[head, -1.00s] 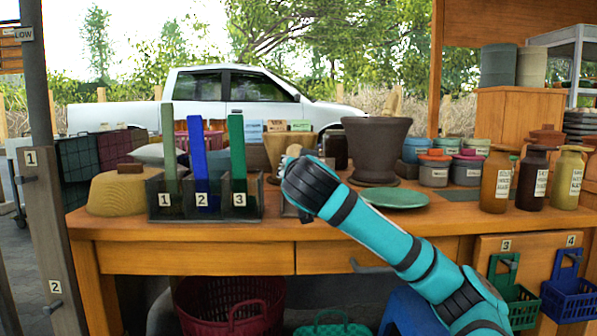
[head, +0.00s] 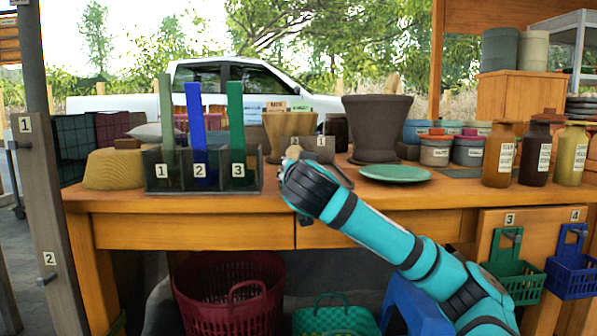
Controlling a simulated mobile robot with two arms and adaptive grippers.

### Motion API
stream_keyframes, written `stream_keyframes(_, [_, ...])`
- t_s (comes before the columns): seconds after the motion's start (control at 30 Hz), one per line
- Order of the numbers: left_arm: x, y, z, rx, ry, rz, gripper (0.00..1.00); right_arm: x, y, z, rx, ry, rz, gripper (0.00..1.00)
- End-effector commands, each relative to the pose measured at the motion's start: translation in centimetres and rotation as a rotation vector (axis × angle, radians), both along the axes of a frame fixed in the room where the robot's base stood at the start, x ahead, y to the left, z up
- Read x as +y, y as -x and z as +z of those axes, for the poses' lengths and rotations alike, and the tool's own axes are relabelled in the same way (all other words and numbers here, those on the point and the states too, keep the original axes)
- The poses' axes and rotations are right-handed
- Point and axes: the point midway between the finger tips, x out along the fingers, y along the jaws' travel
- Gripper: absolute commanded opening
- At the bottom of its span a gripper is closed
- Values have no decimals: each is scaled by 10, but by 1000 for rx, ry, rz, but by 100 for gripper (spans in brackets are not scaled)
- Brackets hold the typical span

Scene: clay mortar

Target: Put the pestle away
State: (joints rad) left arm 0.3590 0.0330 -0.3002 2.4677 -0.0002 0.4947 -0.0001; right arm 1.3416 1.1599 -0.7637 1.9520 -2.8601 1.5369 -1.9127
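My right arm comes in from the lower right. Its gripper (head: 303,188) is in front of the bench's front edge, near the middle. The wrist hides the fingers, so I cannot see whether they are open or shut. A small tan tip (head: 293,152) shows just above the gripper; I cannot tell whether it is part of a pestle, or held. A dark brown flared pot, possibly the mortar (head: 376,125), stands on the bench to the right, with a tan piece (head: 393,84) showing above its rim. A grey holder labelled 1 (head: 322,148) is partly hidden behind the gripper. My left gripper is out of view.
On the wooden bench (head: 200,200) stand a dark rack (head: 203,186) with slots 1 to 3, a green plate (head: 395,174), jars and bottles (head: 499,155). Below are a red basket (head: 230,300) and a green basket (head: 335,320). Green and blue baskets hang at right.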

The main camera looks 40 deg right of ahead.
Motion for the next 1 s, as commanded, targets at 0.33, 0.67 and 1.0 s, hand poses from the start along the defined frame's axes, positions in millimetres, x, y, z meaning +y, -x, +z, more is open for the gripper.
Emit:
stream_keyframes(0.33, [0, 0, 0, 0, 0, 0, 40, 0, 0, 1, -2, 1, 0, 52])
stream_keyframes(0.67, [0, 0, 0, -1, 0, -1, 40, -1, 0, 0, 1, -1, -3, 65])
stream_keyframes(1.0, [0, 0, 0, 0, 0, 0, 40, 0, 0, -3, 8, -2, -3, 82])
